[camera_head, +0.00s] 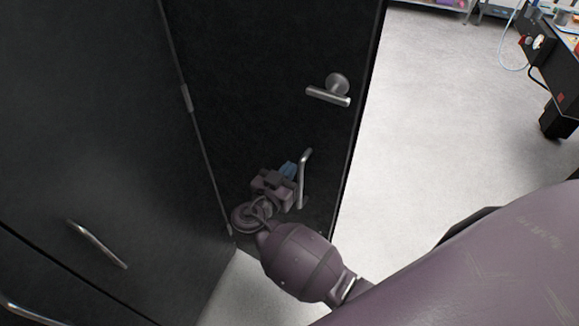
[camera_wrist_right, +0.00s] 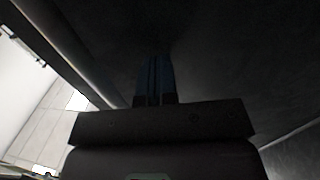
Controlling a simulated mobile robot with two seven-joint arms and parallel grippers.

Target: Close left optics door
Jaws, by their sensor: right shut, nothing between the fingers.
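A tall black door (camera_head: 260,80), likely the left optics door, fills the middle of the head view. Its hinged edge is on the left and its free edge on the right, with open floor beyond. It carries a silver lever (camera_head: 328,93) and, lower down, a vertical silver pull handle (camera_head: 304,178). My right gripper (camera_head: 289,169) is low at the door's face, just left of the pull handle. Its blue fingers are shut and empty; they also show in the right wrist view (camera_wrist_right: 154,78) against a dark surface. I cannot tell whether they touch the door. My left gripper is out of view.
A black panel (camera_head: 100,130) with a slanted silver handle (camera_head: 97,243) stands at the left, meeting the door at the hinge line. Pale floor (camera_head: 430,120) is clear to the right. A dark bench (camera_head: 560,75) with a blue cable is at the far right.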

